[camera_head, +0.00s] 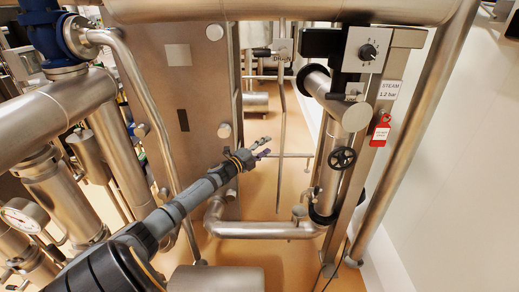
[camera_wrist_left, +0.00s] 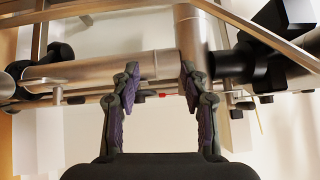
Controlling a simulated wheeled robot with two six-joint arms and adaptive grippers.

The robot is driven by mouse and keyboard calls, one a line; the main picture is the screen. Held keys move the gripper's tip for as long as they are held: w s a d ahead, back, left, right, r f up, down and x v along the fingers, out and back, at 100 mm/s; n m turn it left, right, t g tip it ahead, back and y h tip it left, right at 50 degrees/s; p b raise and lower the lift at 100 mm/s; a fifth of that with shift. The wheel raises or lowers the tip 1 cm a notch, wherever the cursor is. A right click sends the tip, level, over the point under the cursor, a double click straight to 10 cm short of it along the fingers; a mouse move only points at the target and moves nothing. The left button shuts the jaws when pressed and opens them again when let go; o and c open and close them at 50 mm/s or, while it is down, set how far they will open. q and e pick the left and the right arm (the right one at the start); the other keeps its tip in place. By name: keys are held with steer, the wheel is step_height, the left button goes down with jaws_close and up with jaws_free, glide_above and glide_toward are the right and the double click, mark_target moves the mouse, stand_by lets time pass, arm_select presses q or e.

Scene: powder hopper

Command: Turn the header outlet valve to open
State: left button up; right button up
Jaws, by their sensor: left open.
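No label that I can read names the header outlet valve, so I cannot tell which fitting it is. A black handwheel (camera_head: 343,158) sits on the steel pipework at the right in the head view. A black selector knob (camera_head: 368,51) is on a pale plate above it. My left gripper (camera_head: 264,147) is open, with nothing visible between its fingers, left of the handwheel and apart from it in the picture. In the left wrist view its two fingers (camera_wrist_left: 160,88) stand open before a horizontal steel pipe (camera_wrist_left: 100,70). My right gripper is not in view.
A red tag (camera_head: 380,130) hangs below a steam sign (camera_head: 391,90). A low steel pipe (camera_head: 260,230) runs beneath my left gripper. A pressure gauge (camera_head: 22,217) is at the far left. A tall steel panel (camera_head: 185,90) stands left of the gripper. Some tan floor is clear.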

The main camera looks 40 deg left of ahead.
arm_select(q)
steer(key=shift+a+f, duration=0.1)
steer(key=shift+f, duration=0.3)
